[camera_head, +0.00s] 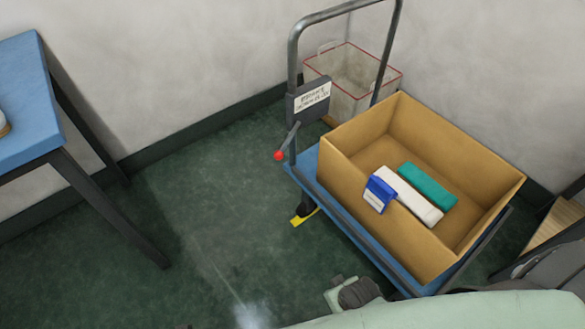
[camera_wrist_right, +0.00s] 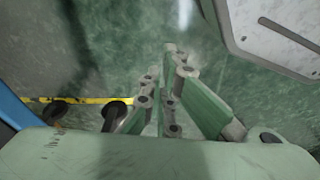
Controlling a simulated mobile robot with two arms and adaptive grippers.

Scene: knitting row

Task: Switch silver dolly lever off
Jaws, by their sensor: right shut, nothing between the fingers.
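The silver dolly (camera_head: 297,48) stands at the centre right in the head view. It has a tall tubular handle and a blue deck (camera_head: 345,215). A short grey lever with a red knob (camera_head: 279,155) sticks out low on the handle's left post, below a dark labelled box (camera_head: 311,98). The lever slants down and left. My right gripper (camera_wrist_right: 165,80) shows in the right wrist view with its green fingers shut and empty, over green floor. The red knob is not visible there. My left gripper is not in view.
A cardboard box (camera_head: 430,260) with blue, white and green packs sits on the deck. A yellow pedal (camera_head: 303,217) is by the dolly's wheel. A red-rimmed bin (camera_head: 385,82) stands behind. A blue table (camera_head: 30,95) is at left. Floor between table and dolly is clear.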

